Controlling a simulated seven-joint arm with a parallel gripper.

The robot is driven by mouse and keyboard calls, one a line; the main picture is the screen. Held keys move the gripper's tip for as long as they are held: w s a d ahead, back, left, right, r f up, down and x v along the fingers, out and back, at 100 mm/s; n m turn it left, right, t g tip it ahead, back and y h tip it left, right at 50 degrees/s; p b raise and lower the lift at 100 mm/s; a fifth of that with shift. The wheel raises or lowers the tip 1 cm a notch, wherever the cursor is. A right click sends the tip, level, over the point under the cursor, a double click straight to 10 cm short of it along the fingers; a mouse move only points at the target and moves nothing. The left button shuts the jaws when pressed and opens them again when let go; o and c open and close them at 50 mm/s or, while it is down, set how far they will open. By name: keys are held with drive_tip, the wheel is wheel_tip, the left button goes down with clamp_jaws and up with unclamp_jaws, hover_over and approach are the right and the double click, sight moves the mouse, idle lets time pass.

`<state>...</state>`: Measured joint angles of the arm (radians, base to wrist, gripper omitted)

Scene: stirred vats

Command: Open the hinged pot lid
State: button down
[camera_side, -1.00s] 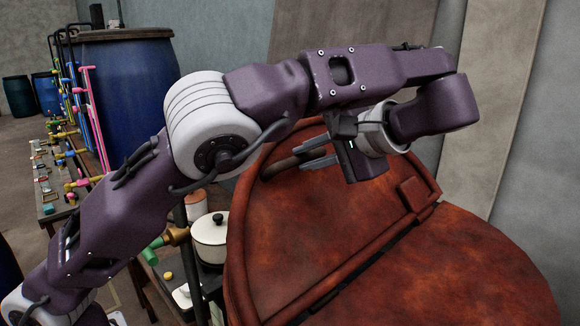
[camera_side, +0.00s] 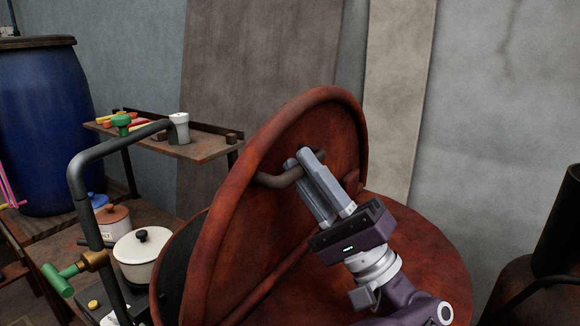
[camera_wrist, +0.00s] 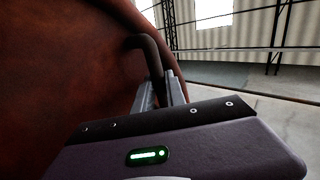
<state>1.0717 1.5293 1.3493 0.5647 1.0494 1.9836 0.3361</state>
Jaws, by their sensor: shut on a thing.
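The pot is a large rust-red vat with a hinged lid. Its lid half (camera_side: 330,120) stands raised steeply in the side view, and its rusty face fills the left of the wrist view (camera_wrist: 60,80). A dark curved handle (camera_side: 277,180) sticks out from the lid. My gripper (camera_side: 303,160) is shut on this handle, with its fingers reaching up from the lower right. In the wrist view the handle (camera_wrist: 148,52) runs down between the fingertips (camera_wrist: 160,90). The fixed half of the top (camera_side: 425,250) lies to the right, partly behind my wrist. A dark opening (camera_side: 183,255) shows left of the lid.
A bent dark pipe (camera_side: 82,190) with a green-handled valve (camera_side: 62,278) stands left of the vat. A white lidded pot (camera_side: 142,255) and a shelf (camera_side: 165,145) with tools are behind it. A blue barrel (camera_side: 40,120) is far left. A dark vessel (camera_side: 530,300) stands at right.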

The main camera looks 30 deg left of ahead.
drive_tip(key=shift+d+r+y, duration=0.3)
drive_tip(key=shift+d+r, duration=0.05)
drive_tip(key=shift+d, duration=0.15)
drive_tip(key=c, duration=1.5)
unclamp_jaws()
drive_tip(key=shift+s, duration=0.1)
drive_tip(key=shift+c, duration=0.2)
drive_tip(key=shift+o, duration=0.9)
drive_tip(key=shift+f, duration=0.15)
